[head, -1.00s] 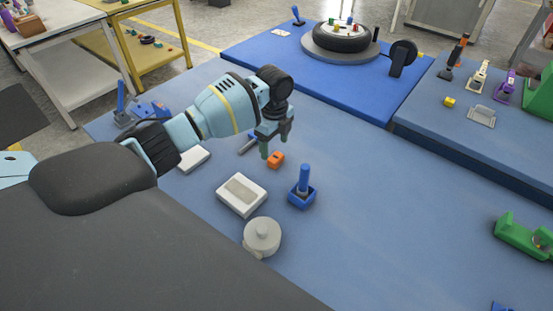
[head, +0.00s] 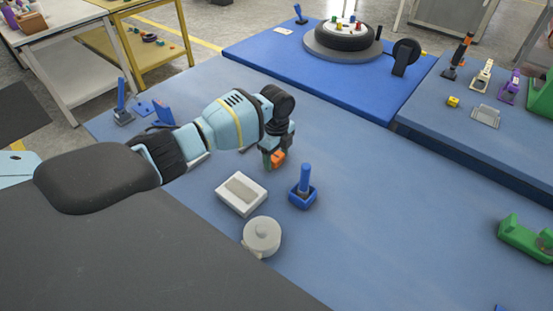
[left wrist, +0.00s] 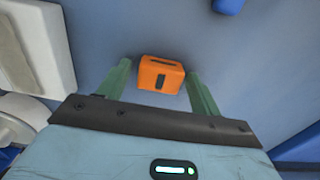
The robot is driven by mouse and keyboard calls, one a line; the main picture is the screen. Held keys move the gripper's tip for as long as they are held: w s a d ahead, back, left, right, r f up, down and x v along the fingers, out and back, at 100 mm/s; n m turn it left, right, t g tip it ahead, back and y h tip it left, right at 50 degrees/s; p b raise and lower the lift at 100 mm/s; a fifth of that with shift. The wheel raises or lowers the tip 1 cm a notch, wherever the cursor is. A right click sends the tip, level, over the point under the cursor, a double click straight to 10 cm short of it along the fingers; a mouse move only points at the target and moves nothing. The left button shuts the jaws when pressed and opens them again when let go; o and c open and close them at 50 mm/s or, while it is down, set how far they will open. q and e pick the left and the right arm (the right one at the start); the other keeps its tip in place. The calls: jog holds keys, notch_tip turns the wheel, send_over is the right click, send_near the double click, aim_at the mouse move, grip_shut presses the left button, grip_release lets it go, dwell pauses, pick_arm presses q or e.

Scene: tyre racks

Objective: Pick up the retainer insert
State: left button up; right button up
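A small orange block (head: 279,156), which I take to be the retainer insert, is on the blue table. In the left wrist view the orange block (left wrist: 161,75) lies between the two green fingers, with a dark slot on its face. My left gripper (head: 272,162) is low over the table at the block, its fingers partly covering it in the head view. In the left wrist view the gripper (left wrist: 158,70) is open, one finger on each side of the block with a small gap visible at each side. My right gripper is not in view.
A white tray-like box (head: 226,203), a blue holder with an upright handle (head: 303,188) and a grey round canister (head: 262,235) stand close in front of the gripper. A raised blue platform (head: 300,75) bears a tyre. The table's right middle is clear.

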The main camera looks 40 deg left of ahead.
aim_at(274, 157)
pick_arm(q)
jog(key=c, duration=0.9)
jog(key=shift+o, duration=0.2)
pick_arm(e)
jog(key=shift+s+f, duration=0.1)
pick_arm(q)
jog(key=shift+r, duration=0.1)
